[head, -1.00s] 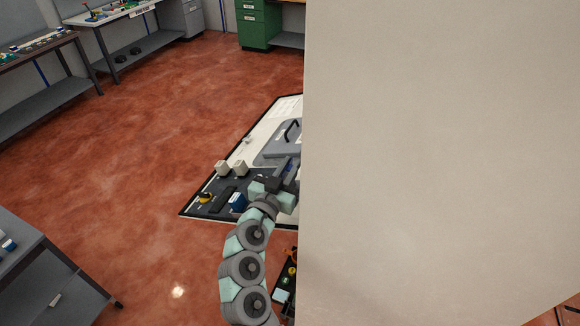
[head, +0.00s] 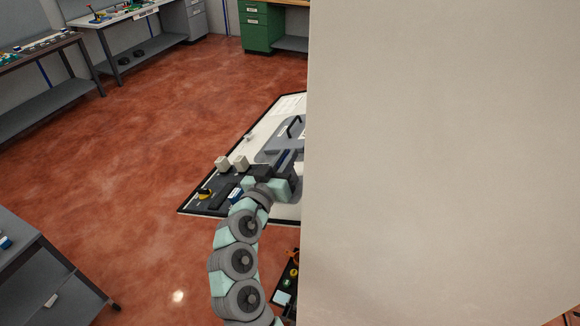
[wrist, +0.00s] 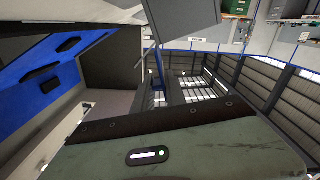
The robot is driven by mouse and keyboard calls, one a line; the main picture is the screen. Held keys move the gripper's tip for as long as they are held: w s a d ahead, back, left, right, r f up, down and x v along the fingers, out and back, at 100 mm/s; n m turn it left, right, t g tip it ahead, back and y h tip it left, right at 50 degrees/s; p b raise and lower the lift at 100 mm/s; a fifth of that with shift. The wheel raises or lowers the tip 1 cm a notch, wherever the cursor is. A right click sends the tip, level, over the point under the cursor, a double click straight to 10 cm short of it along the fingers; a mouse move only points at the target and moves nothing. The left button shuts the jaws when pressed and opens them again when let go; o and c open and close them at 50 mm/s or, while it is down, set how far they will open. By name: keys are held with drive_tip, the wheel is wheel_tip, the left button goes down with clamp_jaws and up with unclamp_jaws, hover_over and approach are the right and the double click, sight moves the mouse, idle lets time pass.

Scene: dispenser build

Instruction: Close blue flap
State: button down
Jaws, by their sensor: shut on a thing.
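My gripper (wrist: 170,88) reaches out over the workbench board in the head view, close to the edge of a large pale panel that hides much of that area. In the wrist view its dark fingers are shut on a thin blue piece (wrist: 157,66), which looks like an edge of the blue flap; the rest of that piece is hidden. A larger blue panel with dark oblong slots (wrist: 70,68) fills the left of the wrist view. How far the flap stands open cannot be told.
The pale panel (head: 440,160) blocks the right half of the head view. On the board (head: 262,132) are a grey lid with a black handle (head: 293,127), two light cubes (head: 231,163) and a small blue-and-white block (head: 236,194). Open red floor (head: 150,130) lies left.

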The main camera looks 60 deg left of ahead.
drive_tip(key=n, duration=0.1)
drive_tip(key=n+b, duration=0.1)
drive_tip(key=s+a+n, duration=0.1)
drive_tip(key=shift+f+b, duration=0.25)
drive_tip(key=shift+b, duration=0.15)
drive_tip(key=n+b, duration=0.1)
drive_tip(key=s+a+n, duration=0.1)
drive_tip(key=n, duration=0.1)
drive_tip(key=shift+a+f+n+b, duration=0.1)
drive_tip(key=shift+f+n+b, duration=0.2)
drive_tip(key=shift+f+b, duration=0.1)
drive_tip(key=n, duration=0.2)
drive_tip(key=f+n+b, duration=0.1)
drive_tip(key=shift+s+a+f+n, duration=0.1)
drive_tip(key=shift+s+a+n, duration=0.2)
drive_tip(key=shift+s+a, duration=0.1)
drive_tip(key=shift+s+a+f+n+b, duration=0.15)
drive_tip(key=shift+f+n, duration=0.3)
drive_tip(key=shift+n, duration=0.7)
drive_tip(key=shift+s+a+f+n+b, duration=0.15)
drive_tip(key=shift+f+n+b, duration=0.2)
drive_tip(key=shift+n, duration=0.8)
drive_tip(key=shift+w, duration=0.1)
drive_tip(key=c, duration=1.5)
unclamp_jaws()
drive_tip(key=shift+f, duration=0.1)
drive_tip(key=shift+o, duration=0.3)
drive_tip(key=shift+f, duration=0.1)
